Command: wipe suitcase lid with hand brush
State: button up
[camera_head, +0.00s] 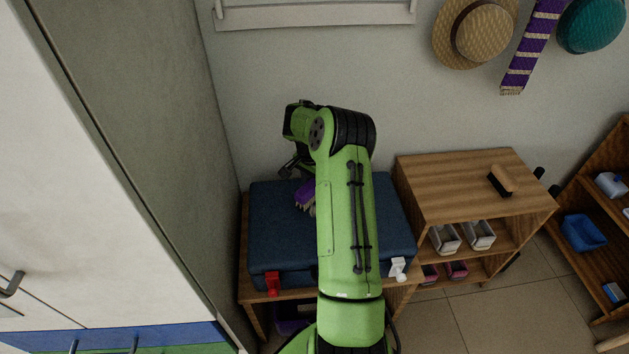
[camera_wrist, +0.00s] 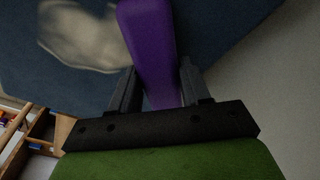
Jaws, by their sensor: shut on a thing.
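The dark blue suitcase (camera_head: 275,238) lies flat on a low wooden stand, its lid facing up. A red latch (camera_head: 272,284) and a white latch (camera_head: 398,268) are on its front side. A pale, dusty-looking patch (camera_wrist: 88,40) shows on the lid in the wrist view. My gripper (camera_wrist: 158,68) is shut on the purple handle of the hand brush (camera_wrist: 147,28). In the head view the purple brush (camera_head: 305,194) is over the left rear part of the lid, bristles toward it. I cannot tell whether the bristles touch. My arm hides the middle of the lid.
A grey cabinet side (camera_head: 165,120) stands close on the left. A wooden shelf unit (camera_head: 450,185) with bins stands right of the suitcase, a wood-backed brush (camera_head: 502,180) on top. A hat (camera_head: 475,32) and a striped scarf (camera_head: 530,45) hang above.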

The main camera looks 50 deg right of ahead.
jog(key=shift+f, duration=0.35)
